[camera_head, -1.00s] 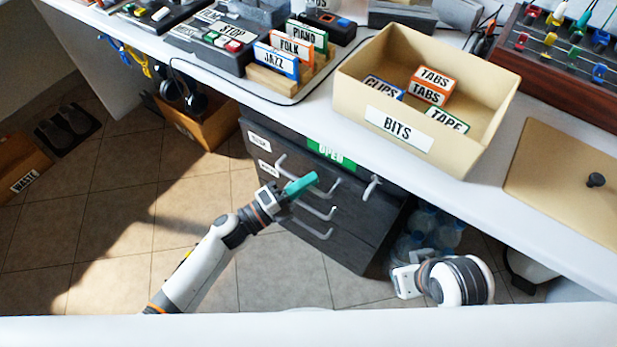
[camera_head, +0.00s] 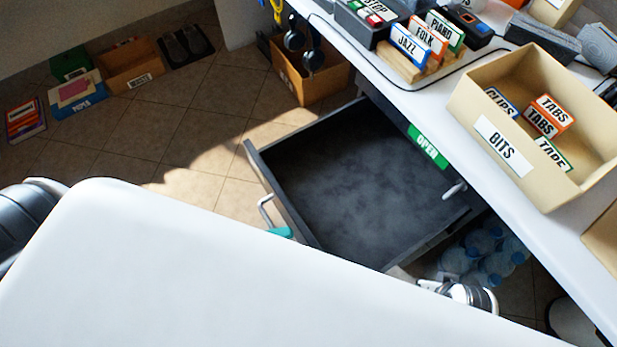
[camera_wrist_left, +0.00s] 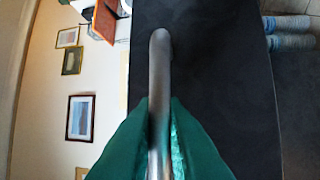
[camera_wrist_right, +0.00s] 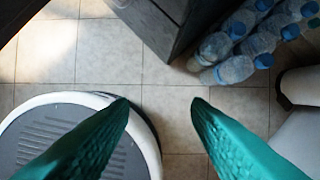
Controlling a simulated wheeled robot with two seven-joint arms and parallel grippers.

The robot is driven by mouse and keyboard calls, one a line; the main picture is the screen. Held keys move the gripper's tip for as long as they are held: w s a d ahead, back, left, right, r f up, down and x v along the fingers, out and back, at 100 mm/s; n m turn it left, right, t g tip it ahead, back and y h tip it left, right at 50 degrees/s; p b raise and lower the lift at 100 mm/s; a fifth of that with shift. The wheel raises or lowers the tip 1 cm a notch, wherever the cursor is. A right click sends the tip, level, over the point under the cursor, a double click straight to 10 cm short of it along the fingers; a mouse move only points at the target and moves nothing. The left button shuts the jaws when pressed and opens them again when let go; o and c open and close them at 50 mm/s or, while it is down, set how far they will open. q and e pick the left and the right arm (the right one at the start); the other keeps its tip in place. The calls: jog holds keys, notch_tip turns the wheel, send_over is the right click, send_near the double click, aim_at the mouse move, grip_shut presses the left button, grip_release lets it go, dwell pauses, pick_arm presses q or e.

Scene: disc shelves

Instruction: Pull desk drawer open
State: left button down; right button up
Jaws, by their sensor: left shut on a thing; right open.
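The dark desk drawer (camera_head: 355,175) stands pulled well out from under the desk in the head view, and its inside looks empty. Its pale bar handle (camera_head: 265,208) is on the front panel, and it also shows as a metal bar (camera_wrist_left: 160,60) in the left wrist view. My left gripper (camera_wrist_left: 159,105) is shut on this handle, one teal finger on each side. In the head view only a bit of its teal finger (camera_head: 280,232) shows; the rest is hidden behind my white body. My right gripper (camera_wrist_right: 162,102) is open and empty above the floor.
The desktop holds a BITS box (camera_head: 490,145) and a rack of labelled cards (camera_head: 420,50). A green OPEN label (camera_head: 428,146) is on the desk's edge above the drawer. Water bottles (camera_wrist_right: 245,45) stand on the floor beside the cabinet. An orange-brown bin (camera_head: 310,80) stands beyond the drawer.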

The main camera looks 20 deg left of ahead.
pick_arm(q)
jog(key=shift+s+a, duration=0.65)
jog(key=shift+s, duration=0.2)
jog(key=shift+s+a, duration=0.6)
jog(key=shift+s, duration=0.25)
pick_arm(e)
jog(key=shift+f, duration=1)
pick_arm(q)
jog(key=c, duration=1.8)
grip_release()
jog(key=shift+o, duration=0.2)
jog(key=v, duration=1.2)
pick_arm(e)
notch_tip(320, 180, up, 2)
jog(key=shift+r, duration=0.15)
